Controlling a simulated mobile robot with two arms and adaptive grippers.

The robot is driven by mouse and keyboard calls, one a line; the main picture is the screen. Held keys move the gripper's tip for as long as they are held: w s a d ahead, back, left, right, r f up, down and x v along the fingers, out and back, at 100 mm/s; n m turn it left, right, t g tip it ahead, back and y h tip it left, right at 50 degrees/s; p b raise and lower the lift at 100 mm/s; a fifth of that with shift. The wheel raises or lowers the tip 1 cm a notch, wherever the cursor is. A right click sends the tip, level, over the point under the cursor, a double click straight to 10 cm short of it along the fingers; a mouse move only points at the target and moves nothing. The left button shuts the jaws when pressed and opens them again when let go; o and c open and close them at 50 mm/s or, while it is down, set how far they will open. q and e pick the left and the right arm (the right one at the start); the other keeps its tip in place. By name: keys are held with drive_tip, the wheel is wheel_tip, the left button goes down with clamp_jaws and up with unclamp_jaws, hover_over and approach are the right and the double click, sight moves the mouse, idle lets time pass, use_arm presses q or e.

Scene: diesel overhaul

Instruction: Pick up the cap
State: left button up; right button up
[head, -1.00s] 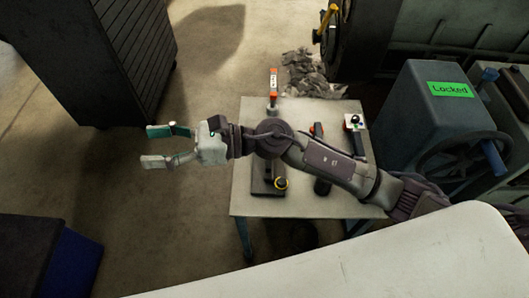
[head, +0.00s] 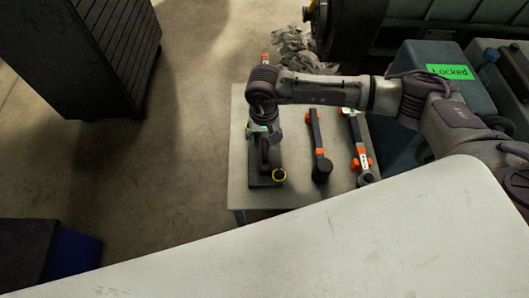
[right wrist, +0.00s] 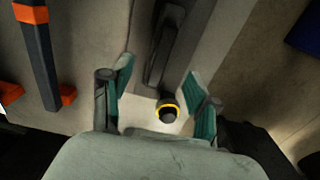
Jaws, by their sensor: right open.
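The cap, a small dark round piece with a yellow ring (head: 279,175), is at the front end of a dark tool or block (head: 262,160) on the small table. In the right wrist view the cap (right wrist: 167,112) shows between the two green-padded fingers. My right gripper (head: 266,130) hangs over the dark block, mostly hidden below its own arm in the head view. In the right wrist view the right gripper (right wrist: 161,80) is open with nothing clasped. I cannot tell its exact height above the cap. My left gripper is not in view.
The small table (head: 238,190) also holds two orange-and-black tools (head: 317,135) (head: 357,140). A white surface (head: 300,240) fills the front. A blue-grey box with a green "Locked" label (head: 449,72) stands right. A dark cabinet (head: 95,60) stands left; floor between is clear.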

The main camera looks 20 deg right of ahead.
sight(264, 147)
drive_tip(key=shift+s+f+p, duration=0.1)
drive_tip(key=shift+f+p, duration=0.5)
drive_tip(key=shift+f, duration=2.5)
drive_tip(key=shift+s, duration=0.1)
clamp_jaws()
